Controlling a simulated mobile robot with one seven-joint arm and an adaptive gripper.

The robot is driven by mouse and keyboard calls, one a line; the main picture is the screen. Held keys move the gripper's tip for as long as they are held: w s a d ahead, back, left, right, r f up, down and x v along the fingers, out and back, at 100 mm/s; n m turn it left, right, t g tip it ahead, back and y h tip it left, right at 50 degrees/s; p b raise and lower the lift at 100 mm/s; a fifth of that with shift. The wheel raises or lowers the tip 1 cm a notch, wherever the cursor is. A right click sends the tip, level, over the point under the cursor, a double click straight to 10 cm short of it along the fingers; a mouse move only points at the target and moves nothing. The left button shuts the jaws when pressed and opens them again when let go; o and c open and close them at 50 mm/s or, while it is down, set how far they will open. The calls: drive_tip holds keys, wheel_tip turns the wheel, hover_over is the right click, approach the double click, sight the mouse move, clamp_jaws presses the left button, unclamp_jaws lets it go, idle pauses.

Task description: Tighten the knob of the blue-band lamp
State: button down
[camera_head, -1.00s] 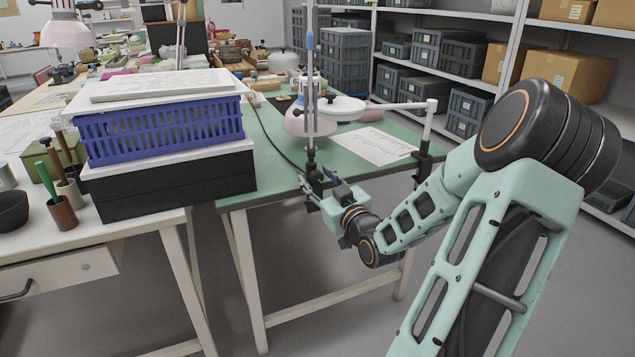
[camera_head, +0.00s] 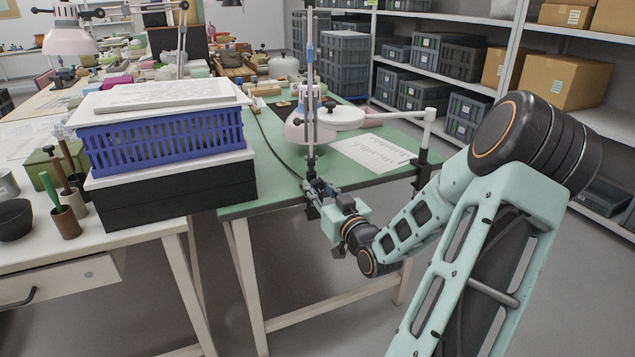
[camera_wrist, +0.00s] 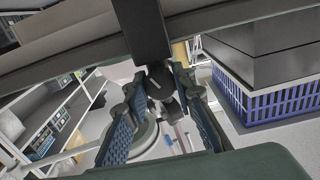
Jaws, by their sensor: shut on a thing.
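My gripper (camera_head: 318,187) is at the clamp at the foot of the post, just off the table edge. In the wrist view my two blue-padded fingers (camera_wrist: 160,92) reach to a dark knob (camera_wrist: 163,80) under the clamp and are shut on it. The knob is small and partly hidden by the fingers; in the head view my gripper covers it.
The green table (camera_head: 262,185) holds a printed sheet (camera_head: 371,152). A second lamp post (camera_head: 425,135) with a white arm is clamped to the right of my gripper. A blue crate (camera_head: 160,140) on black boxes stands on the left table. The floor before the green table is clear.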

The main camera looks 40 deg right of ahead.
drive_tip(key=shift+m, duration=0.5)
drive_tip(key=c, duration=1.6)
unclamp_jaws()
drive_tip(key=shift+s, duration=0.1)
drive_tip(key=v, duration=1.2)
